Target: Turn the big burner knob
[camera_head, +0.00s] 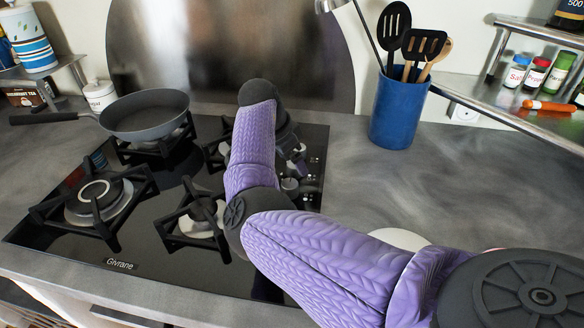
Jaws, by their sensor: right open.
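The black glass cooktop (150,240) has its control knobs along the right side. A silver knob (290,185) shows just to the right of my purple right arm; other knobs are partly hidden by the arm and gripper. My right gripper (298,165) is open and points down over the knob area, mostly behind the forearm. I cannot tell whether its fingers touch a knob. The large burner (98,200) is at the front left of the cooktop, with nothing on it. My left gripper is not in view.
A grey frying pan (148,114) sits on the back left burner. A blue utensil holder (399,108) stands on the counter right of the cooktop. A metal shelf (510,105) with spice jars is at far right.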

